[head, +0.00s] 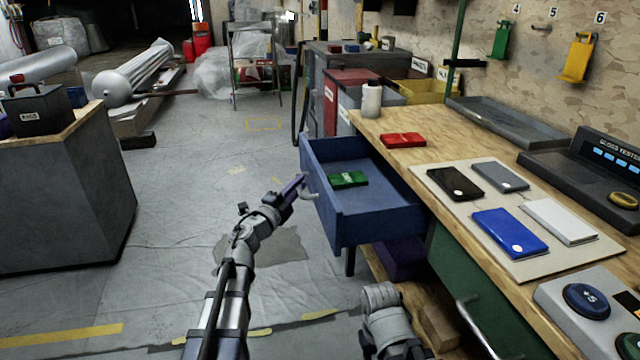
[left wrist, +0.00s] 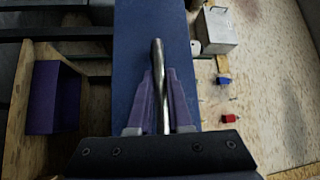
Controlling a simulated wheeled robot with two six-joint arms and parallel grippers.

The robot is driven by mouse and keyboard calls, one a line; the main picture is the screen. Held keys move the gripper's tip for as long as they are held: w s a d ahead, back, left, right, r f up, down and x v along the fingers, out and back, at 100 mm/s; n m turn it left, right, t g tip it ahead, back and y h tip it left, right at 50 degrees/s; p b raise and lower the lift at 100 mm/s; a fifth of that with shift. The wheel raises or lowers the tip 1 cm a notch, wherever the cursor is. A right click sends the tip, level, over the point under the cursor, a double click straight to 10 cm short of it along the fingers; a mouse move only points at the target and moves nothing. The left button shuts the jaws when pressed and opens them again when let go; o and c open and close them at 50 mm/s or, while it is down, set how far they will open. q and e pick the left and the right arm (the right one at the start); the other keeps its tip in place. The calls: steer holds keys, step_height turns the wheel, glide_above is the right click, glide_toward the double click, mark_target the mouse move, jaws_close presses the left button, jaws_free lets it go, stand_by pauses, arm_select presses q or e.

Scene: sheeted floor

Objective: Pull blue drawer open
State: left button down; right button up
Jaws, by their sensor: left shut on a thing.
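The blue drawer (head: 365,190) stands pulled out from under the wooden workbench, with its open top showing. A green block (head: 347,179) lies inside it. My left gripper (head: 303,190) is at the drawer's front face. In the left wrist view its two purple fingers (left wrist: 161,100) are shut on the metal bar handle (left wrist: 158,60), in front of the blue drawer front (left wrist: 205,12). My right arm shows at the bottom of the head view, but its gripper cannot be made out.
The workbench (head: 440,155) holds a red block (head: 403,140), a white bottle (head: 371,99) and a board with several coloured panels. A green drawer front (head: 470,285) with a metal handle is nearer.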

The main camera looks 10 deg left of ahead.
arm_select(q)
steer(key=shift+s+a, duration=0.4)
steer(key=shift+a, duration=0.5)
steer(key=shift+s+a, duration=0.4)
steer(key=shift+a, duration=0.45)
steer(key=c, duration=0.8)
jaws_free()
steer(key=shift+c, duration=0.2)
steer(key=b+v, duration=0.1)
steer(key=v, duration=0.6)
steer(key=shift+s, duration=0.35)
steer(key=shift+a+f, duration=0.1)
steer(key=shift+a, duration=0.05)
